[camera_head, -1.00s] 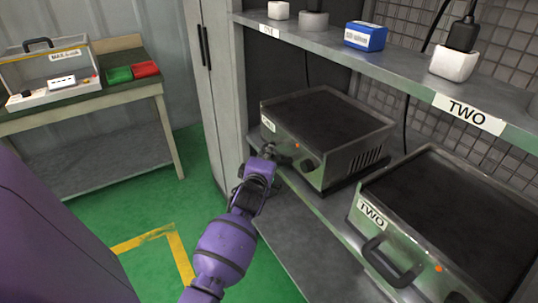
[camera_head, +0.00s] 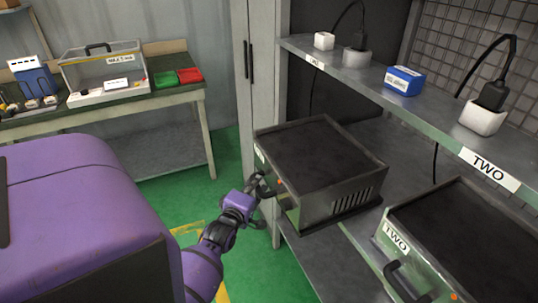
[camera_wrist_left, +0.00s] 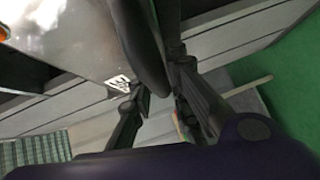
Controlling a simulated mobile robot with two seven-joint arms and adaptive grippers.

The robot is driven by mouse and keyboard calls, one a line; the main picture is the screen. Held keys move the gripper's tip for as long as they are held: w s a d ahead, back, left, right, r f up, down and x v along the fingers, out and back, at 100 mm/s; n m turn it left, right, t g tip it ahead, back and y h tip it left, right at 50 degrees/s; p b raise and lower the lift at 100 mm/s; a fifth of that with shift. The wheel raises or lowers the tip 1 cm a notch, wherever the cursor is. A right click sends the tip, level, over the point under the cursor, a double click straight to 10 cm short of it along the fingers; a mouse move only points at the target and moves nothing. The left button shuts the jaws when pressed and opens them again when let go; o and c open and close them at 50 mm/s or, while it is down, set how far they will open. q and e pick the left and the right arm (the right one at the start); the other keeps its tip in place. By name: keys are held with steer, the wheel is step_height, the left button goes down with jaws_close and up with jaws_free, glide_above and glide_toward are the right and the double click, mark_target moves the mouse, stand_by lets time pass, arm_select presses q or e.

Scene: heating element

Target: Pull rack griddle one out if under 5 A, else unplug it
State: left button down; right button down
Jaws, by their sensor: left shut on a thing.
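Griddle one (camera_head: 318,158), a metal box with a dark top, sits on the middle shelf at a slant, its front corner out past the shelf's front edge. My left gripper (camera_head: 264,187) is shut on its front handle, which the wrist view shows as a dark bar (camera_wrist_left: 144,48) between the fingers (camera_wrist_left: 160,95). The griddle's front face (camera_wrist_left: 70,40) fills the upper left there. Griddle two (camera_head: 470,240), labelled TWO, stands to the right with its handle (camera_head: 402,282) free. My right gripper is not in view.
The upper shelf holds white socket blocks (camera_head: 357,57) (camera_head: 483,119), a small white block (camera_head: 323,40) and a blue box (camera_head: 404,80). A black plug (camera_head: 491,96) sits above label TWO. A side table (camera_head: 120,112) with trays stands left. Green floor lies between.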

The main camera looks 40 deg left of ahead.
arm_select(q)
steer(key=shift+s+a, duration=0.25)
steer(key=shift+s, duration=0.35)
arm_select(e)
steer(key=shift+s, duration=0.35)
arm_select(q)
steer(key=c, duration=1.9)
jaws_free()
steer(key=shift+c, duration=0.2)
steer(key=v, duration=1.2)
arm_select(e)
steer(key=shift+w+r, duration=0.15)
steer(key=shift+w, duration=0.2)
